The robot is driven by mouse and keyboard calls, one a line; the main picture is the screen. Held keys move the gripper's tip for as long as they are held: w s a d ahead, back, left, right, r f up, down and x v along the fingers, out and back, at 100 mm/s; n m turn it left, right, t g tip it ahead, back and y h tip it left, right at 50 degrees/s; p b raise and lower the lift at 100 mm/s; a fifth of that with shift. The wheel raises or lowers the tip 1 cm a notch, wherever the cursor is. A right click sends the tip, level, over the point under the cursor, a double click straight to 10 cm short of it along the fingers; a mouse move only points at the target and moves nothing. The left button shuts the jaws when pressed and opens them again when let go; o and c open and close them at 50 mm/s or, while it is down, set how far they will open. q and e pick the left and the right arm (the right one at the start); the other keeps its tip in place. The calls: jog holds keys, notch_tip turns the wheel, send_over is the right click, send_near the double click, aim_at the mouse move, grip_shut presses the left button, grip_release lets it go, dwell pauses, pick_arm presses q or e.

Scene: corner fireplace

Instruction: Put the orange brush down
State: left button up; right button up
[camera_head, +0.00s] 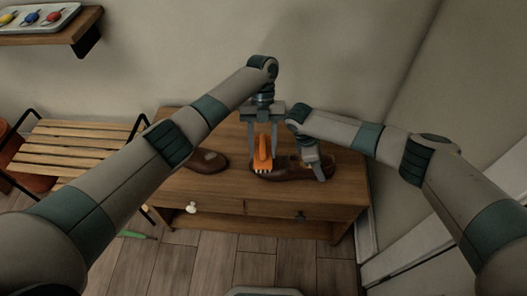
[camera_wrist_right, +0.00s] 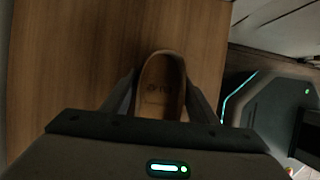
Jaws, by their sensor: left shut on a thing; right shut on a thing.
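The orange brush (camera_head: 263,153) hangs upright between the fingers of my left gripper (camera_head: 263,150), which is shut on it. Its lower end is over the left part of a brown shoe (camera_head: 276,172) on the wooden cabinet top; I cannot tell if they touch. My right gripper (camera_head: 318,170) is shut on this shoe near its right end. In the right wrist view the shoe's open heel end (camera_wrist_right: 161,85) shows between my right gripper's fingers (camera_wrist_right: 160,98). A second brown shoe (camera_head: 207,162) lies to the left on the cabinet.
The wooden cabinet (camera_head: 230,190) has drawers with a pale knob and a dark knob. A slatted bench (camera_head: 75,145) stands to the left. A wall shelf (camera_head: 50,30) at upper left holds a tray with colored items. A green item (camera_head: 135,235) lies on the floor.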

pick_arm(q)
jog(key=shift+d+r, duration=0.25)
jog(key=shift+r, duration=0.15)
jog(key=shift+w+f+n+h, duration=0.35)
jog(key=shift+w+n+h, duration=0.25)
jog(key=shift+n, duration=0.4)
jog(key=w+a+n+t, duration=0.2)
jog(key=w+n, duration=0.3)
jog(key=n, duration=0.6)
jog(key=w+a+n+t, duration=0.3)
jog(key=w+n+t, duration=0.2)
jog(key=n, duration=0.6)
jog(key=w+a+n+t+y, duration=0.1)
jog(key=w+a+n+t, duration=0.2)
jog(key=w+n, duration=0.4)
jog(key=n, duration=0.3)
jog(key=shift+w+f+n+t, duration=0.2)
jog(key=shift+f+n+t, duration=0.1)
jog(key=shift+n, duration=0.1)
jog(key=shift+f, duration=2.95)
